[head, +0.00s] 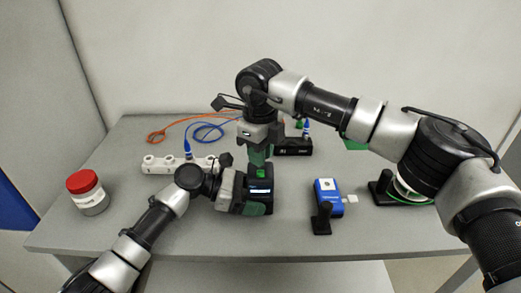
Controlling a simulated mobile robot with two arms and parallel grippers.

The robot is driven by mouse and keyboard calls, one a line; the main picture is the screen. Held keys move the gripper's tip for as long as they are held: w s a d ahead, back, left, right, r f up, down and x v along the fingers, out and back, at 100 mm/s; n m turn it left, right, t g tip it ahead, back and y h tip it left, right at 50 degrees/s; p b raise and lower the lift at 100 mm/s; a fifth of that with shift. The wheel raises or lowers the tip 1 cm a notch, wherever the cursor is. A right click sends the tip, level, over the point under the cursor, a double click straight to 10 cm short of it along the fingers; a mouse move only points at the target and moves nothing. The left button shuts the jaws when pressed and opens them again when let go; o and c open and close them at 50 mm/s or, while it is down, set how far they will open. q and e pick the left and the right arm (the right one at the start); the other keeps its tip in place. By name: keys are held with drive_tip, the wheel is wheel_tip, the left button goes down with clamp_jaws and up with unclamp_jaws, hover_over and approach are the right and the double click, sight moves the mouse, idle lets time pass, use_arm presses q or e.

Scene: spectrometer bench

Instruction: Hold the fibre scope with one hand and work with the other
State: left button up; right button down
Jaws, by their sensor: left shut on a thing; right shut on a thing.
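The fibre scope (260,196) looks like a dark, boxy device with a small lit screen, near the middle of the bench. My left gripper (250,192) comes in from the left and is shut on its body. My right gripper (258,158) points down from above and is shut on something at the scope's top. A small green piece (259,171) shows there, just below the fingers. The fingers hide most of what the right gripper holds, so I cannot tell whether it is joined to the scope.
A white holed rack (155,165) and a red-lidded jar (88,193) are at the left. A black box (294,147) with plugs stands behind, by blue (207,130) and orange cables (165,133). A blue device (328,192) is right of the scope. The front middle is clear.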

drive_tip(key=c, duration=0.9)
unclamp_jaws()
drive_tip(key=shift+c, duration=0.2)
drive_tip(key=shift+r, duration=0.1)
wheel_tip(320, 180, up, 12)
drive_tip(key=shift+f, duration=0.1)
